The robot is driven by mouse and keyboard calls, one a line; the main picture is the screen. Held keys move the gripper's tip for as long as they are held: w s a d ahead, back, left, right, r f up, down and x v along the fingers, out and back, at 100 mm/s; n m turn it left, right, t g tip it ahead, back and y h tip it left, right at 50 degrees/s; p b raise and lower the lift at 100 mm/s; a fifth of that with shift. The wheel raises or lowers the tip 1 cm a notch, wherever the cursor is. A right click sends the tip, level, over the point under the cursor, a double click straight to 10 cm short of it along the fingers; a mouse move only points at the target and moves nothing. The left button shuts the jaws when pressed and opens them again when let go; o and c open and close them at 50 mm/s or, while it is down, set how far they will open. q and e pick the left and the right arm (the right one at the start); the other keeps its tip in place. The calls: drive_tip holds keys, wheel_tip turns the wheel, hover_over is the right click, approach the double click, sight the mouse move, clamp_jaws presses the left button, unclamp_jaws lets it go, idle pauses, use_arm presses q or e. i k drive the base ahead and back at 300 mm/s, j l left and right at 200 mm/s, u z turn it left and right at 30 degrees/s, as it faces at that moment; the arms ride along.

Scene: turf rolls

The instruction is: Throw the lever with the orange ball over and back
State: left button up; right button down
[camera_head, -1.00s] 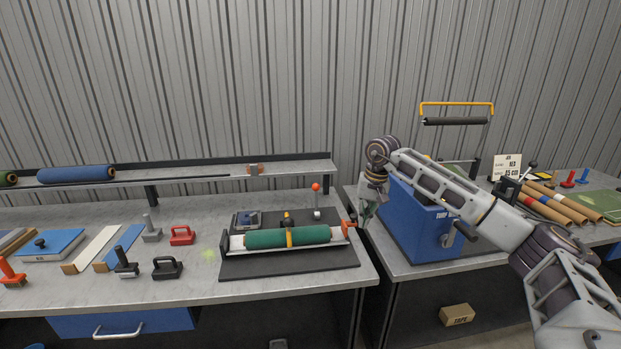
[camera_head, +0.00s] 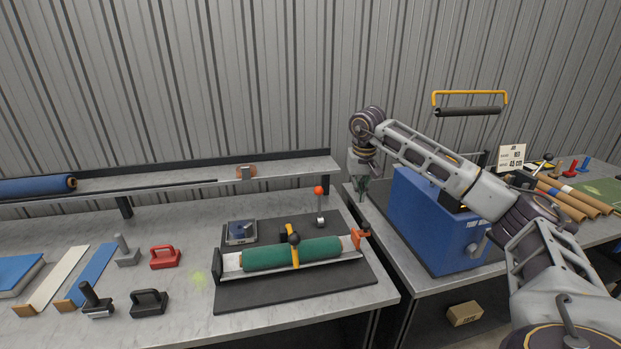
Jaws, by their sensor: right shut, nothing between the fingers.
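The lever with the orange ball (camera_head: 319,190) stands upright at the back right of the black mat (camera_head: 240,296), behind the tray that holds a green turf roll (camera_head: 290,254). Its ball is at the top of a short metal rod. My right gripper (camera_head: 362,190) hangs fingers down, to the right of the lever and apart from it, near the gap between the two benches. It is shut and empty. My left gripper is not in view.
A blue box machine (camera_head: 432,222) stands on the right bench below my right arm. A shelf (camera_head: 205,181) with a blue roll runs along the back. Red (camera_head: 165,257) and black (camera_head: 149,302) handled blocks stand left of the mat. An orange clamp (camera_head: 358,238) is at the tray's right end.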

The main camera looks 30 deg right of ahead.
sight(318, 191)
drive_tip(key=i, duration=0.85)
